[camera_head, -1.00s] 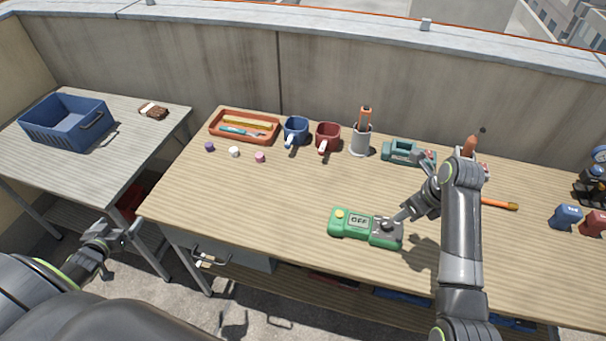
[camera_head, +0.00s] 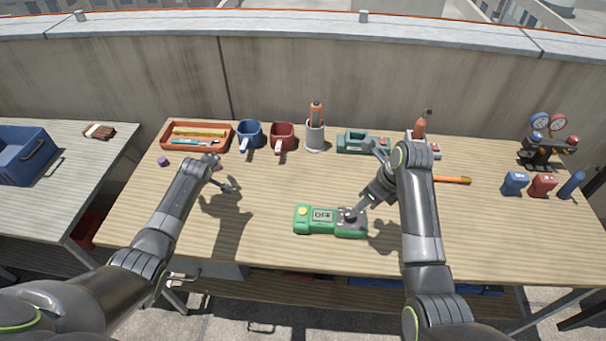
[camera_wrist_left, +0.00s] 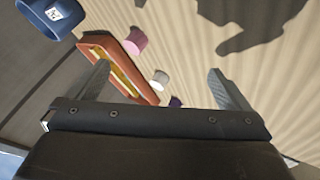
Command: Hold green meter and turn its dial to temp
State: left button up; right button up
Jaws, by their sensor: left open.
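The green meter (camera_head: 315,220) lies on the wooden bench. It has a yellow button at its left end, a screen that reads OFF, and a dark dial (camera_head: 349,215) on a grey panel at its right end. My right gripper (camera_head: 363,204) is at the dial from the upper right, its tip touching or just above it; whether its jaws are shut on the dial is unclear. My left gripper (camera_head: 221,175) is open and empty above the bench, left of the meter and apart from it. In the left wrist view its two fingers (camera_wrist_left: 165,88) stand wide apart.
An orange tray (camera_head: 166,147), blue mug (camera_head: 250,133), red mug (camera_head: 283,136), grey cup (camera_head: 315,138) and teal tool (camera_head: 350,143) line the back. Gauges (camera_head: 546,145) and small blue and red blocks (camera_head: 514,183) stand right. Bench between left gripper and meter is clear.

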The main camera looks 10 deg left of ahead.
pick_arm(q)
jog(key=w+d+r+n+g+h, duration=0.1)
jog(key=w+d+r, duration=0.1)
jog(key=d, duration=0.6)
notch_tip(320, 180, up, 11)
jog(key=n+g+h, duration=0.3)
jog(key=n+g, duration=0.1)
jog(key=g, duration=0.2)
send_over(308, 215)
notch_tip(308, 215, down, 17)
jog(key=shift+f, duration=0.1)
